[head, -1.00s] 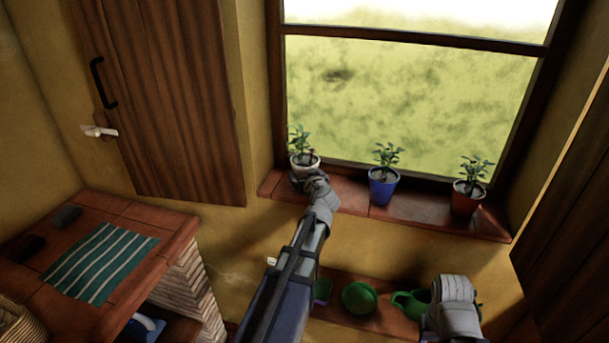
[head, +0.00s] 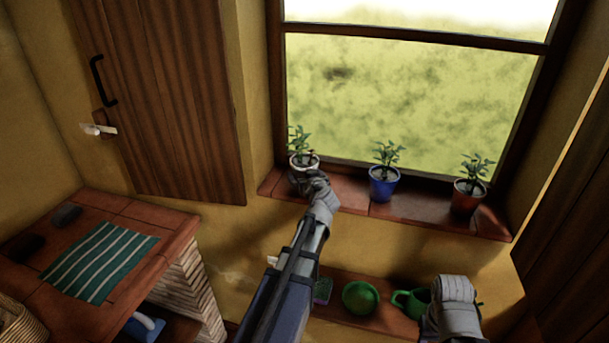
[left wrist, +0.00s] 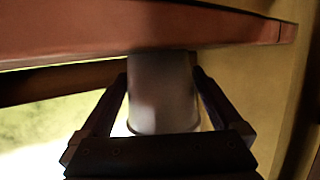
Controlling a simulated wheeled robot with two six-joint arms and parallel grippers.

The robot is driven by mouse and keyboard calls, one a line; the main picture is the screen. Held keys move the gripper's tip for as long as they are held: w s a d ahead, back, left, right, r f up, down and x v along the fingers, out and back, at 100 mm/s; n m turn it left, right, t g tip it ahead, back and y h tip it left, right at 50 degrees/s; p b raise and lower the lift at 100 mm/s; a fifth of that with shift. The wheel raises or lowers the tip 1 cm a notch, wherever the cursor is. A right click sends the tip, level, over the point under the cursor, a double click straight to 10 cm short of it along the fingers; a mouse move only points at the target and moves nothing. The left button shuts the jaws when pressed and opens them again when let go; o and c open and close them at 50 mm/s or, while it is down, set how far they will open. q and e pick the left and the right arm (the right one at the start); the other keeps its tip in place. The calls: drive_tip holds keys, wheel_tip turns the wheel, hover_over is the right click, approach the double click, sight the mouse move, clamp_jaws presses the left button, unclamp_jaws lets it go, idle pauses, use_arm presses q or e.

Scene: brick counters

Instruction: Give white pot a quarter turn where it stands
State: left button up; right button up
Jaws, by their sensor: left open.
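The white pot (head: 304,161) with a small green plant stands upright at the left end of the brick windowsill in the head view. My left gripper (head: 310,178) is at the pot's near side and partly covers its lower part. In the left wrist view the white pot (left wrist: 162,95) is between the two dark fingers of my left gripper (left wrist: 162,88). The fingers are open, one on each side; I cannot tell whether they touch it. The wrist picture appears upside down, with the sill (left wrist: 180,30) at the top. My right gripper's fingers do not show.
A blue pot (head: 382,190) and a terracotta pot (head: 467,198) with plants stand further right on the sill. A striped cloth (head: 100,262) lies on the left counter. The window is behind the pots.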

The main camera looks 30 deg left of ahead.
use_arm(q)
drive_tip(key=p+v, duration=0.2)
drive_tip(key=v, duration=0.5)
drive_tip(key=shift+s+d+r, duration=0.15)
drive_tip(key=shift+s, duration=0.1)
drive_tip(key=shift+w, duration=0.1)
